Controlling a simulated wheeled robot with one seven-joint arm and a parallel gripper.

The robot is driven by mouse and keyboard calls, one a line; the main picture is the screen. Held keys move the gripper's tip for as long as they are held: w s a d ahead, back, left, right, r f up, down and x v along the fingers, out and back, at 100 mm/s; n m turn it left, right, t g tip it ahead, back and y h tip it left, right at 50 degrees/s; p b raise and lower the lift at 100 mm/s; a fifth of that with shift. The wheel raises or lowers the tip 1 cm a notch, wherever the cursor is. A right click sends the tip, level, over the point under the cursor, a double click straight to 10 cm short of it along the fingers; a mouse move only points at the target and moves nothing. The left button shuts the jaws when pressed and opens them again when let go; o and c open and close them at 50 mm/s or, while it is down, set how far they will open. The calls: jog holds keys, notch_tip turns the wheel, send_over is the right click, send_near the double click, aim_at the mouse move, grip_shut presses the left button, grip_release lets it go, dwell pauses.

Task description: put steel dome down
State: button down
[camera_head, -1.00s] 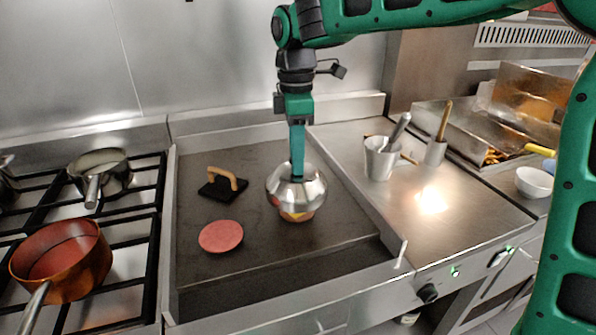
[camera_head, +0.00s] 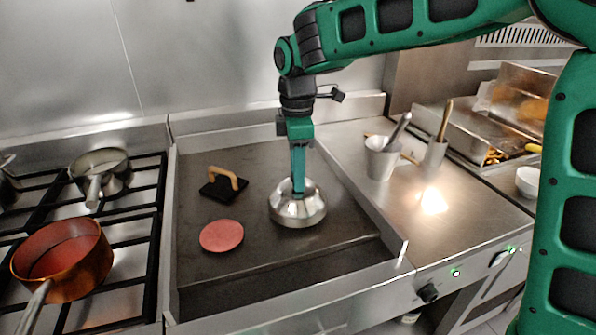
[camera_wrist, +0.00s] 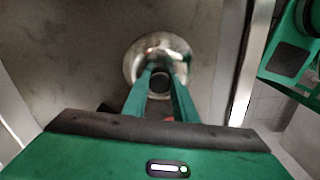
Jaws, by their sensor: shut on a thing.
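The steel dome (camera_head: 298,209) is a shiny rounded cover on the right part of the dark griddle plate (camera_head: 260,247). Its rim looks level and at the plate, though I cannot tell for sure that it touches all round. My gripper (camera_head: 298,189) points straight down and is shut on the knob at the top of the dome. In the wrist view the dome (camera_wrist: 160,47) lies beyond my two green fingers (camera_wrist: 160,84), with its dark knob between their tips. Whatever is under the dome is hidden.
A raw pink patty (camera_head: 221,236) lies left of the dome. A black press with a wooden handle (camera_head: 222,184) is behind the patty. A copper pan (camera_head: 62,262) and a steel pan (camera_head: 101,172) stand on the burners at left. A utensil pot (camera_head: 381,158) stands at right.

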jog(key=shift+f, duration=0.25)
jog(key=c, duration=1.4)
grip_release()
jog(key=shift+c, duration=0.2)
notch_tip(320, 180, up, 13)
jog(key=shift+r, duration=0.15)
